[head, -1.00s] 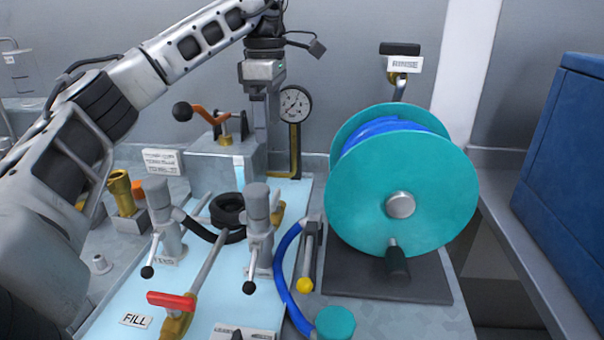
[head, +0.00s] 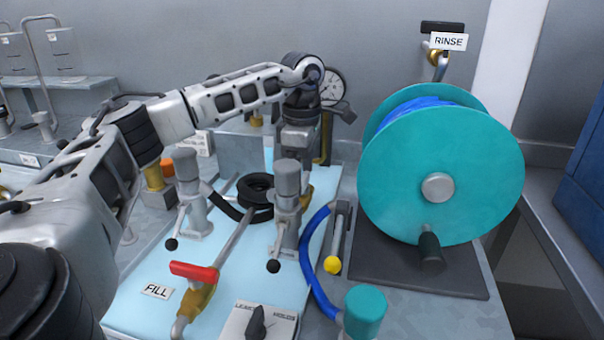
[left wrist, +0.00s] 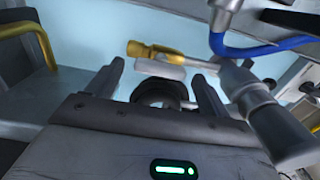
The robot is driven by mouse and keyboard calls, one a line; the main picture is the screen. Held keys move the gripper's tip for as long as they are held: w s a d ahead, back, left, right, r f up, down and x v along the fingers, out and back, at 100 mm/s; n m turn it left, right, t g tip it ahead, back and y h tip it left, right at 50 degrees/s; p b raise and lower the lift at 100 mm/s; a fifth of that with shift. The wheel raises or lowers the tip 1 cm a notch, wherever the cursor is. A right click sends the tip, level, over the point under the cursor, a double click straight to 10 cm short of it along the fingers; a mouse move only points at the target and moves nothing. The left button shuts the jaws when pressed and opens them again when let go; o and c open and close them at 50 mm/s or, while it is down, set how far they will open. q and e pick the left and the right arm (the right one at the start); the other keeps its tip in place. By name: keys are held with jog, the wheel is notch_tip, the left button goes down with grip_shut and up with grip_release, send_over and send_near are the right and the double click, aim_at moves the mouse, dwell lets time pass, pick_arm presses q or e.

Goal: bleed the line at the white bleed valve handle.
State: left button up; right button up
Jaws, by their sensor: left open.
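The white bleed valve handle (left wrist: 160,69) shows in the left wrist view, just beyond the gap between my fingertips, beside its yellow valve body (left wrist: 140,50). My left gripper (left wrist: 160,84) is open and empty, its two fingers apart and pointing toward the handle. In the head view my left gripper (head: 298,140) hangs behind the right grey drum agitator (head: 287,200), which hides its fingers. I cannot make out the white handle in the head view; a bit of yellow shows behind that agitator. My right gripper is in neither view.
A blue hose (head: 308,262) curves to the right. A large teal reel (head: 440,180) stands further right. A gauge (head: 332,88) is behind.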

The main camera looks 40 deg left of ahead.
pick_arm(q)
jog(key=shift+f, duration=0.25)
jog(key=c, duration=1)
